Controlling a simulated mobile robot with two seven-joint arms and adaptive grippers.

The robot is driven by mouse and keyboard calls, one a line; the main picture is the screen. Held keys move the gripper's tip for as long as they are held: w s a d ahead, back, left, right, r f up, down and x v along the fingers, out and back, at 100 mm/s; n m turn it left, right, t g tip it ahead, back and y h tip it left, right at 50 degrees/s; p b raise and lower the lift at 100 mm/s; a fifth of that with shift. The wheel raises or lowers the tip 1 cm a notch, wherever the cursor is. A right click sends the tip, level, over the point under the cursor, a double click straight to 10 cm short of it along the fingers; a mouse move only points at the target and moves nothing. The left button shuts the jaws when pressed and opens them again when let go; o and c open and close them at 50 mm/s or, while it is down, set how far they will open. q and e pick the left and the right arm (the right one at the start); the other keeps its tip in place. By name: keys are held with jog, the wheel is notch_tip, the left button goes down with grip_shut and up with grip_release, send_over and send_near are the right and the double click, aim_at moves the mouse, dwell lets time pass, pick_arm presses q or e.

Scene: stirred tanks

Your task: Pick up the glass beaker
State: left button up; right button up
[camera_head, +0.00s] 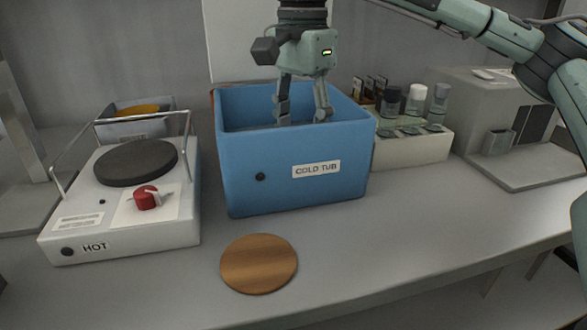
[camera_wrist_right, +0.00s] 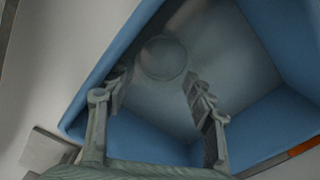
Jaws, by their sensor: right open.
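The glass beaker (camera_wrist_right: 164,58) shows in the right wrist view as a faint, clear round shape inside the blue cold tub (camera_head: 295,180). In the head view the tub's front wall hides it. My right gripper (camera_head: 301,117) points down into the tub, its fingertips at about the level of the front rim. In the right wrist view its two fingers (camera_wrist_right: 154,80) are spread apart with nothing held between them, and the beaker lies beyond the tips, roughly in line with the gap. My left gripper is not in view.
A white hot plate (camera_head: 120,225) with a red knob stands left of the tub. A round wooden disc (camera_head: 259,264) lies on the counter in front. A white rack (camera_head: 412,150) with several bottles stands right of the tub. The front right counter is clear.

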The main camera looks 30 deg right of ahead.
jog(key=f, duration=0.4)
jog(key=shift+a, duration=0.2)
jog(key=c, duration=1)
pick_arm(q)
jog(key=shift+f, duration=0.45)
pick_arm(e)
jog(key=shift+r, duration=0.1)
